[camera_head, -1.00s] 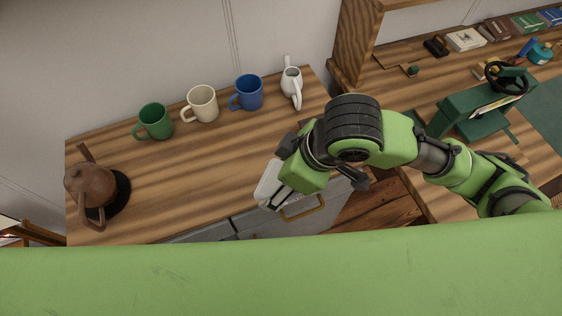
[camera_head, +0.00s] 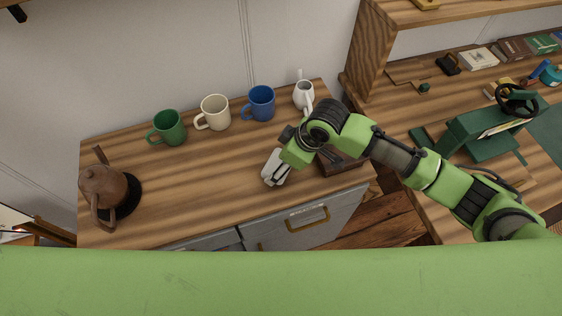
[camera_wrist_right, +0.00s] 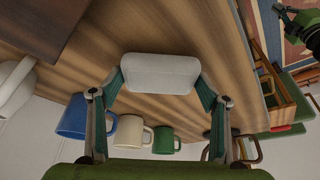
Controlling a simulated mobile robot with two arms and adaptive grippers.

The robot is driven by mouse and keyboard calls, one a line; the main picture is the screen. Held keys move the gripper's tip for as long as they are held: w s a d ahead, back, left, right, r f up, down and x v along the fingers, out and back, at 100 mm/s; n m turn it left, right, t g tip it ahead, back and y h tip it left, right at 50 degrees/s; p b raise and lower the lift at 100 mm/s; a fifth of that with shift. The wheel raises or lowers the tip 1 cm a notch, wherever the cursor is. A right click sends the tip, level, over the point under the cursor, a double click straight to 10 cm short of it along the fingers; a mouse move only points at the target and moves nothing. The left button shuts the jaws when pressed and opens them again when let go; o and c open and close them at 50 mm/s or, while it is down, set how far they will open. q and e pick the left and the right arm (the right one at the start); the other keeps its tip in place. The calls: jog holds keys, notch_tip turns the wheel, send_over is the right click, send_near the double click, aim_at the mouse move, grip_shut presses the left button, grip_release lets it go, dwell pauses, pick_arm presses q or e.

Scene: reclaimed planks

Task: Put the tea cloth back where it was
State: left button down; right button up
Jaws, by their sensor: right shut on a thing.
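The tea cloth, a pale folded bundle (camera_head: 273,168), is in the jaws of my right gripper (camera_head: 284,160), over the right part of the wooden counter (camera_head: 215,180). In the right wrist view the cloth (camera_wrist_right: 157,72) spans between the two fingers of my right gripper (camera_wrist_right: 157,85). I cannot tell whether its underside touches the counter. A green and black part, apparently my left gripper (camera_wrist_right: 303,28), shows small at the top right of the wrist view; its jaws are unclear.
Green (camera_head: 169,128), cream (camera_head: 214,112) and blue (camera_head: 260,103) mugs and a white jug (camera_head: 304,95) line the back. A brown teapot (camera_head: 105,187) stands left. A dark wooden box (camera_head: 343,165) is close beside my right gripper. The counter's middle is clear.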

jog(key=shift+f, duration=0.5)
jog(key=shift+f, duration=0.1)
jog(key=o, duration=0.9)
jog(key=shift+o, duration=0.2)
jog(key=v, duration=1.2)
jog(key=shift+s+a, duration=0.1)
